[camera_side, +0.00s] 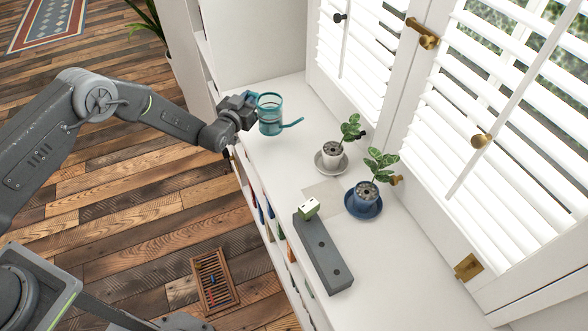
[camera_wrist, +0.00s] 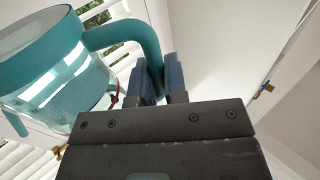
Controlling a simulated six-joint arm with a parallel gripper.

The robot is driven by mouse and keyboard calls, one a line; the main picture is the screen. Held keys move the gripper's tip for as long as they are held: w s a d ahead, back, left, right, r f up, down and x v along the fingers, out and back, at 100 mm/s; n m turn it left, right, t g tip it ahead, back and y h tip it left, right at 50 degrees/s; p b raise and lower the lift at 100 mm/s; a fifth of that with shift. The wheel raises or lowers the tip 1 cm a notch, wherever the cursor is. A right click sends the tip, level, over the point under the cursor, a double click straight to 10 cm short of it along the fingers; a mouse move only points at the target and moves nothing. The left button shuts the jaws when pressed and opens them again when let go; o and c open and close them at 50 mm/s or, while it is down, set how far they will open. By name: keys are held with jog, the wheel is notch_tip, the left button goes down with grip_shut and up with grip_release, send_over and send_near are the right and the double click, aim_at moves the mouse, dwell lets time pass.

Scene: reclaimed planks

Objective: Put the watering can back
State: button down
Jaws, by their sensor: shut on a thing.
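The teal watering can (camera_side: 270,114) is at the far end of the white sill in the side view, with its spout pointing right. I cannot tell whether its base touches the sill. My gripper (camera_side: 250,106) is at its left side, shut on its handle. In the wrist view my gripper (camera_wrist: 160,82) has its two blue-grey fingers closed around the teal handle (camera_wrist: 128,38).
White shutters (camera_side: 490,130) line the right side.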

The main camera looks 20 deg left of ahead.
aim_at(271, 127)
jog(key=s+a+r+m+h, duration=0.1)
jog(key=s+a+r+h, duration=0.2)
jog(key=s, duration=0.8)
jog(key=shift+y, duration=0.6)
jog(key=w+d+f, duration=0.1)
jog(key=d+f, duration=0.1)
jog(key=d, duration=0.1)
jog(key=d+f, duration=0.2)
jog(key=d, duration=0.2)
jog(key=w+d+f, duration=0.1)
jog(key=d+f, duration=0.1)
jog(key=d, duration=0.1)
jog(key=shift+w+d+f, duration=0.25)
jog(key=shift+w, duration=0.05)
jog(key=shift+f, duration=2)
jog(key=shift+f, duration=0.15)
jog(key=c, duration=1.2)
grip_release()
jog(key=shift+o, duration=0.2)
